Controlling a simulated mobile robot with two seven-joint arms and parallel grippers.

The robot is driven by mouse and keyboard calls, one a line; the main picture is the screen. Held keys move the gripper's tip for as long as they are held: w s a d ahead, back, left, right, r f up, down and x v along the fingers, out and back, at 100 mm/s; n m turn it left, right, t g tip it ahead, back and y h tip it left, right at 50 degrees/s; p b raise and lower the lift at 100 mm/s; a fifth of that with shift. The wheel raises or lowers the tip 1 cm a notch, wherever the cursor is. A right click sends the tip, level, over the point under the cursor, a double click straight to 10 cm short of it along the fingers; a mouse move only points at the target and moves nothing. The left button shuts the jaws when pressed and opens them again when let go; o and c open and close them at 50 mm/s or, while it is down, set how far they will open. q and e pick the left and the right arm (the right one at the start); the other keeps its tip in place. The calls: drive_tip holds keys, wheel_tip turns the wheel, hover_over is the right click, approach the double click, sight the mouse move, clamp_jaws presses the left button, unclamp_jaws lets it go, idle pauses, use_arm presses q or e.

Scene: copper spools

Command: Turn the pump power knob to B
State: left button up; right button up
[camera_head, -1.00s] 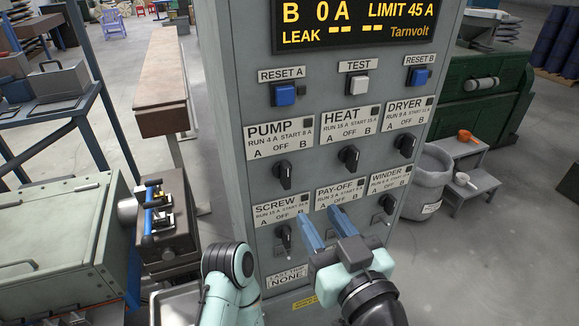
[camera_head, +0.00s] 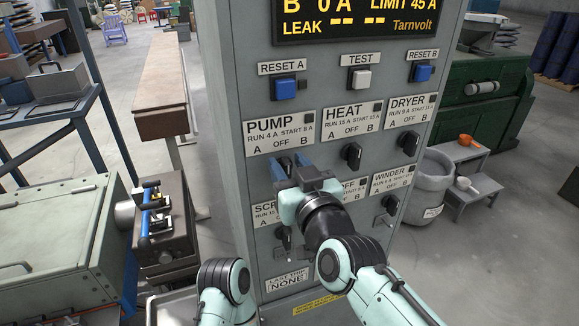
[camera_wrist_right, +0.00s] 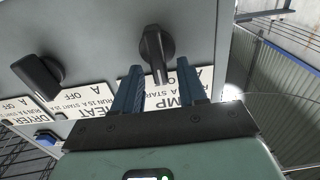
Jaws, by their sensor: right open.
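The grey panel has a PUMP label (camera_head: 270,132) marked A, OFF and B. In the right wrist view the black pump knob (camera_wrist_right: 157,50) shows between the two blue fingers of my right gripper (camera_wrist_right: 160,75). The fingers are open, one on each side of the knob, with gaps visible. The knob's bar looks roughly in line with OFF. Only links of my left arm show; its gripper is out of view.
The heat knob (camera_head: 351,156) and dryer knob (camera_head: 409,142) are to the right of my right gripper. The screw knob (camera_head: 284,237) and winder knob (camera_head: 390,204) are lower. Blue reset A (camera_head: 285,88) and white test (camera_head: 361,78) buttons are above. The display (camera_head: 350,22) reads B 0 A.

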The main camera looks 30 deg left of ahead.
use_arm(q)
drive_tip(key=shift+s, duration=0.1)
use_arm(e)
drive_tip(key=shift+s, duration=0.1)
clamp_jaws()
use_arm(q)
drive_tip(key=shift+f, duration=0.1)
use_arm(e)
drive_tip(key=shift+m, duration=0.3)
use_arm(q)
drive_tip(key=shift+s+f+b, duration=0.6)
drive_tip(key=shift+f+b, duration=0.1)
drive_tip(key=shift+f, duration=0.1)
use_arm(e)
drive_tip(key=shift+w+d+f+m, duration=0.1)
drive_tip(key=shift+w+d+m, duration=0.1)
drive_tip(key=shift+m, duration=1.2)
drive_tip(key=shift+w+d+f+m, duration=0.1)
drive_tip(key=shift+w+d+m, duration=0.05)
drive_tip(key=shift+m, duration=1.25)
drive_tip(key=shift+w+d+f+m, duration=0.1)
drive_tip(key=shift+w+d+m, duration=0.1)
drive_tip(key=shift+m, duration=1.2)
